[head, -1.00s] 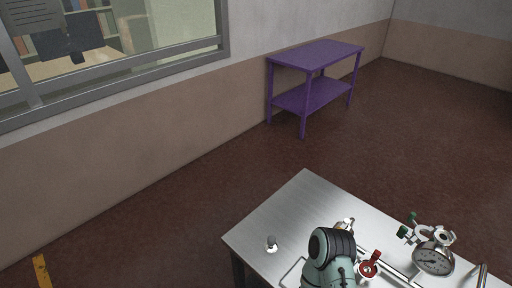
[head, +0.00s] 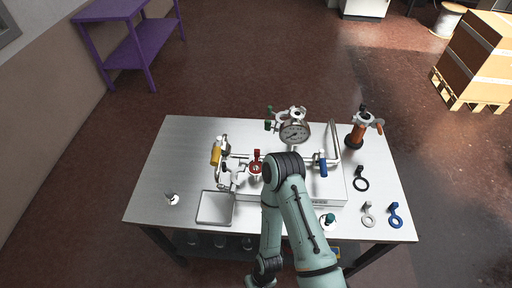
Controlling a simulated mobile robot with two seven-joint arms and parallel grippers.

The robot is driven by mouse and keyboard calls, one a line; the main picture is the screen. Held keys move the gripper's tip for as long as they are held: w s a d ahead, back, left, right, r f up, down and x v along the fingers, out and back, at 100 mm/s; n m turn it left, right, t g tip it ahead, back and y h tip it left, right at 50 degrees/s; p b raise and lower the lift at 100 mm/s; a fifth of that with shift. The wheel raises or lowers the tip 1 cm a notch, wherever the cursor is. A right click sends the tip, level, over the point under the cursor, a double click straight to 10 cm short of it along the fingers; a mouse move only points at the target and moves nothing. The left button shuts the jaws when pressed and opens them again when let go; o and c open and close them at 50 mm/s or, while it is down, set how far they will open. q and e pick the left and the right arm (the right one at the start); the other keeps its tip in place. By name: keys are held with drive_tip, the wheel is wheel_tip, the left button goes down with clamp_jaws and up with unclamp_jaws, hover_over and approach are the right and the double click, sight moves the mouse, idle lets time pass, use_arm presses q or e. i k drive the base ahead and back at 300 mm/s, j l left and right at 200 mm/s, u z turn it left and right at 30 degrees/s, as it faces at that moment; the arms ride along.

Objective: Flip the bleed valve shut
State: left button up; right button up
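A piping rig stands on a steel table (head: 190,140). It carries a round pressure gauge (head: 294,132), a green handle (head: 268,125) beside the gauge, a red handle (head: 256,168) near the middle, a yellow handle (head: 216,155) at the left and a blue handle (head: 323,167) at the right. I cannot tell which of these is the bleed valve, nor its position. One of my arms rises from the bottom, bends over the rig and hides part of its middle. Its wrist end is low at the bottom edge. Neither gripper is clearly visible.
A shallow tray (head: 215,221) is at the table's front left. An orange-brown cylinder with a valve (head: 355,137) stands at the back right. Black (head: 361,184), grey (head: 368,220) and blue (head: 396,221) ring-ended pieces lie at the right. A purple table (head: 110,10) is at the far left.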

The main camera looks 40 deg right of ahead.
sight(216, 155)
drive_tip(key=z, duration=0.95)
